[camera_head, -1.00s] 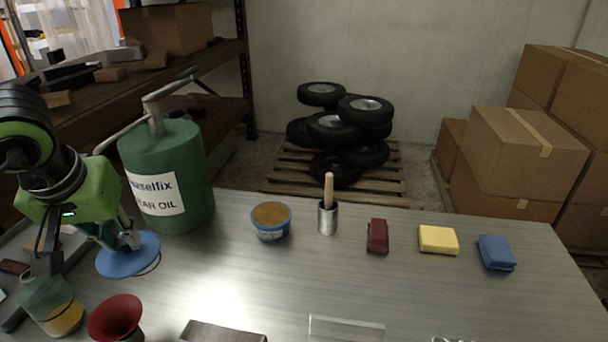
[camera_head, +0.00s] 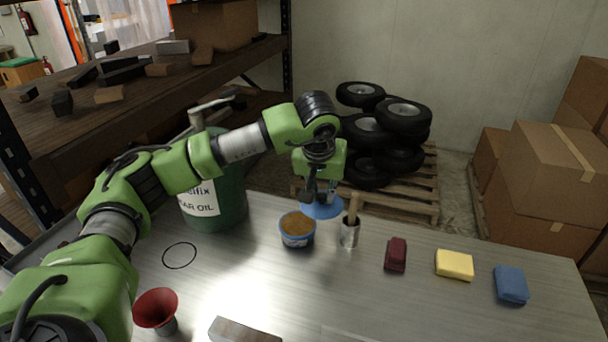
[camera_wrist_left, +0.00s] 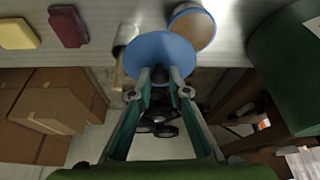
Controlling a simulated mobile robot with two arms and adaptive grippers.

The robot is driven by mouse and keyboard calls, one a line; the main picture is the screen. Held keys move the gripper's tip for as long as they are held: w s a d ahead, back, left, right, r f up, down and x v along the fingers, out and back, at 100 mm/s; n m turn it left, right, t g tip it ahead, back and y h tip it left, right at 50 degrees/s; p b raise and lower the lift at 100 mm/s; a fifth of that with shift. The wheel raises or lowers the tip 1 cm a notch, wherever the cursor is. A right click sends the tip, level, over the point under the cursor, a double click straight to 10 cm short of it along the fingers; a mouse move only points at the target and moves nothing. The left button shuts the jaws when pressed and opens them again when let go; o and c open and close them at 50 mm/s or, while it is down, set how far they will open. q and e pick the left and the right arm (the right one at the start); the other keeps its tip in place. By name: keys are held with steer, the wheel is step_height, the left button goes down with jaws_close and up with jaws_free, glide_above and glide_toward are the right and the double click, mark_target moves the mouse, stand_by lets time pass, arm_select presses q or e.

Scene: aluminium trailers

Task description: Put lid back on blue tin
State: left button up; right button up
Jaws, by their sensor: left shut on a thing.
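The blue tin (camera_head: 297,232) stands open on the metal bench, with brown contents showing at its top. It also shows in the left wrist view (camera_wrist_left: 196,24). My left gripper (camera_head: 320,198) is shut on the round blue lid (camera_head: 322,209), which it holds above the bench, just right of and behind the tin. In the left wrist view the lid (camera_wrist_left: 160,52) sits between the fingertips (camera_wrist_left: 160,76) and overlaps part of the tin's rim in the picture. The lid is apart from the tin. My right gripper is not in view.
A metal cup with a wooden-handled brush (camera_head: 350,232) stands close right of the tin. A green oil can (camera_head: 229,195) is at left. A red funnel (camera_head: 156,308) is in front. Dark red (camera_head: 396,254), yellow (camera_head: 454,265) and blue (camera_head: 511,284) blocks lie at right.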

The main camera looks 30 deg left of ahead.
arm_select(q)
steer(key=shift+n+y, duration=0.3)
steer(key=shift+n, duration=0.6)
steer(key=shift+a+f+b, duration=0.4)
steer(key=shift+a+f, duration=0.75)
steer(key=shift+f, duration=0.35)
steer(key=shift+a+f+b, duration=0.45)
steer(key=shift+a+f, duration=0.75)
steer(key=shift+f, duration=0.3)
steer(key=shift+a+f+b, duration=0.4)
steer(key=shift+a+f, duration=0.75)
steer(key=shift+f, duration=0.35)
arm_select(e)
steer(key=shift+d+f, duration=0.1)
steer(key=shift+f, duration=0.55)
arm_select(q)
steer(key=shift+f+b, duration=0.15)
steer(key=shift+b, duration=0.2)
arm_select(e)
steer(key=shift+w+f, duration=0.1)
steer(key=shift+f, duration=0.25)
arm_select(q)
steer(key=o, duration=1.5)
steer(key=shift+s, duration=0.1)
steer(key=shift+c, duration=0.2)
